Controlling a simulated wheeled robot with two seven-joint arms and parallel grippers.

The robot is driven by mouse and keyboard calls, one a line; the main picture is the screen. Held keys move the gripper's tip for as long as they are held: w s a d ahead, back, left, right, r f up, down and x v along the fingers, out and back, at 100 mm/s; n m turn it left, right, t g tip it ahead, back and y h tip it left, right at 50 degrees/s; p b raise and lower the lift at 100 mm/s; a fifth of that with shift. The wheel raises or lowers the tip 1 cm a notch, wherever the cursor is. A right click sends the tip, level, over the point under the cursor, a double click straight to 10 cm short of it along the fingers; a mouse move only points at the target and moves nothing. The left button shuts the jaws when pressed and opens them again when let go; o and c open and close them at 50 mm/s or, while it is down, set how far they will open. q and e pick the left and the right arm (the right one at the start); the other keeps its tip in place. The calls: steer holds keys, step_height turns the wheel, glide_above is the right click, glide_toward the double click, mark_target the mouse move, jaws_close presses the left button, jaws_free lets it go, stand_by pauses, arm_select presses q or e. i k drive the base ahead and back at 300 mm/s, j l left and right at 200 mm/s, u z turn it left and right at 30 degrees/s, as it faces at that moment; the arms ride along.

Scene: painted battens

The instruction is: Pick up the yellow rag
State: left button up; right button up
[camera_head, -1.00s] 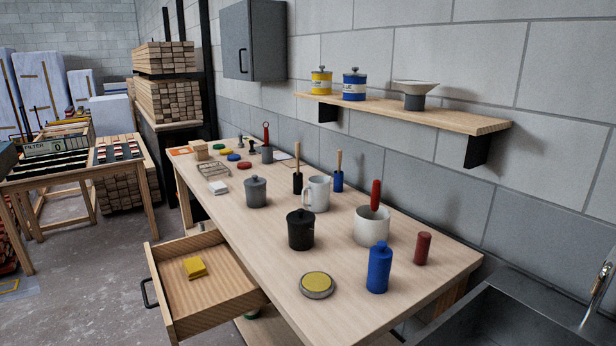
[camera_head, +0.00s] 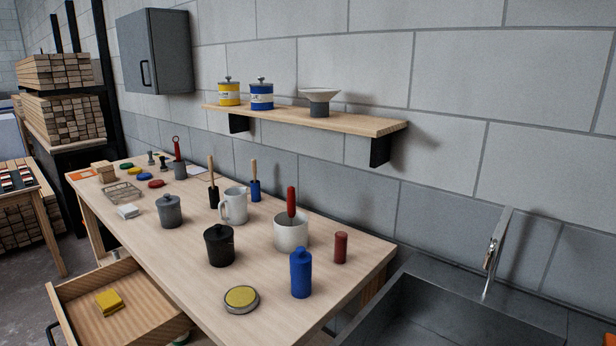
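The yellow rag (camera_head: 109,302) lies folded inside the open wooden drawer (camera_head: 150,325) at the lower left of the head view, under the workbench top. The drawer is pulled out, and the rag rests on its floor with nothing touching it. Neither of my grippers shows in the view.
The workbench (camera_head: 180,265) carries a black lidded pot (camera_head: 220,246), a blue bottle (camera_head: 301,274), a yellow-topped tin (camera_head: 241,299), a white pot (camera_head: 291,232) and several other items. A sink (camera_head: 430,310) is at the right. A shelf (camera_head: 350,119) hangs above.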

mark_target(109, 303)
steer(key=k+j+u, duration=0.15)
steer(key=u, duration=0.25)
steer(key=k+j+u, duration=0.15)
steer(key=u, duration=0.2)
steer(key=j+u, duration=0.4)
steer(key=k+l, duration=0.05)
